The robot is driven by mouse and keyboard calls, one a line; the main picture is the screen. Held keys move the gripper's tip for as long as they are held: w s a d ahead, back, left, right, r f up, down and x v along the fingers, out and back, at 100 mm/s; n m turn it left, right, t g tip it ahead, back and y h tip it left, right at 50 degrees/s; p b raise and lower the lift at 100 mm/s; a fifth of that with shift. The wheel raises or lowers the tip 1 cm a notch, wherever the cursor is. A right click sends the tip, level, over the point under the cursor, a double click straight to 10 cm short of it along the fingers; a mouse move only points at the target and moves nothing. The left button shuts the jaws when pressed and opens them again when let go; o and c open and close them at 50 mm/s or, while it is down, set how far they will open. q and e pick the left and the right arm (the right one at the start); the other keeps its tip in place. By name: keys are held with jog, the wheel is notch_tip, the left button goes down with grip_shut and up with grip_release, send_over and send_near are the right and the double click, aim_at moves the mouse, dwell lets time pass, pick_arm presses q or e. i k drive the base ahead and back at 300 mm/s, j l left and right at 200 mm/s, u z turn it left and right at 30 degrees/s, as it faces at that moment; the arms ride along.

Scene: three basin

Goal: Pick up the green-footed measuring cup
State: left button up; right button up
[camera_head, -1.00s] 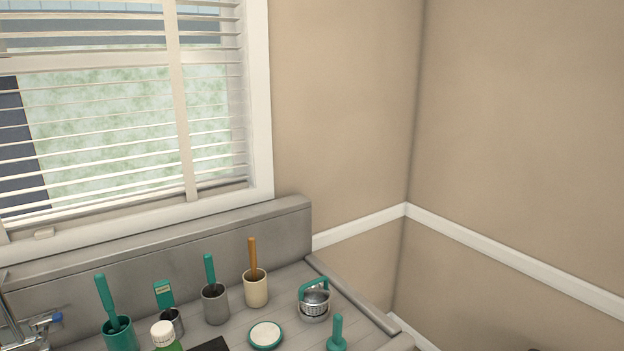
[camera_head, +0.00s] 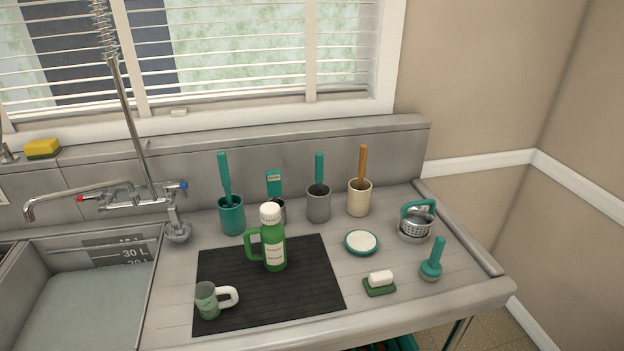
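A small greenish, see-through cup with a white handle (camera_head: 207,302) stands on the front left corner of the black mat (camera_head: 315,270). It looks like the measuring cup, with its handle pointing right. Its foot is too small to make out clearly. A green bottle with a white cap and a green handle (camera_head: 274,250) stands behind it to the right, on the same mat. Neither of my grippers shows in the head view.
A sink basin (camera_head: 148,285) with a tall tap is at left. Behind the mat stand a teal holder (camera_head: 231,216), a grey holder (camera_head: 318,205) and a cream holder (camera_head: 359,199).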

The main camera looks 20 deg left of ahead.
aim_at(204, 294)
jog(key=u, duration=1.4)
